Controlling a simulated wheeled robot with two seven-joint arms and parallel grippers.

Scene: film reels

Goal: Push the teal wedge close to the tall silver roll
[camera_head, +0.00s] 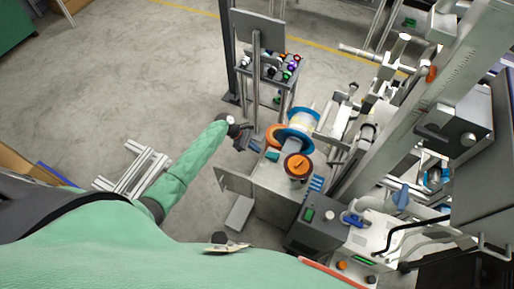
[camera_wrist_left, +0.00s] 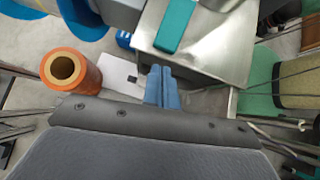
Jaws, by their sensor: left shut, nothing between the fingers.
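The teal wedge (camera_head: 272,155) lies on the metal work surface (camera_head: 263,178). In the left wrist view the teal wedge (camera_wrist_left: 175,27) is a flat teal block on a shiny plate, beyond my fingertips and apart from them. My left gripper (camera_head: 246,142) is beside the near left edge of this surface. Its blue fingers (camera_wrist_left: 160,88) are together with nothing between them. A silver roll (camera_head: 302,146) seems to stand right of the wedge, partly hidden by other reels. In the left wrist view only a silver lower part (camera_wrist_left: 217,4) shows at the top edge. My right gripper is not in view.
A blue-flanged reel (camera_head: 294,139) and an orange-topped reel (camera_head: 297,165) crowd the right side. An orange roll (camera_wrist_left: 70,72) stands at left in the wrist view. A cart of small coloured items (camera_head: 283,72) is behind. Open floor lies at left.

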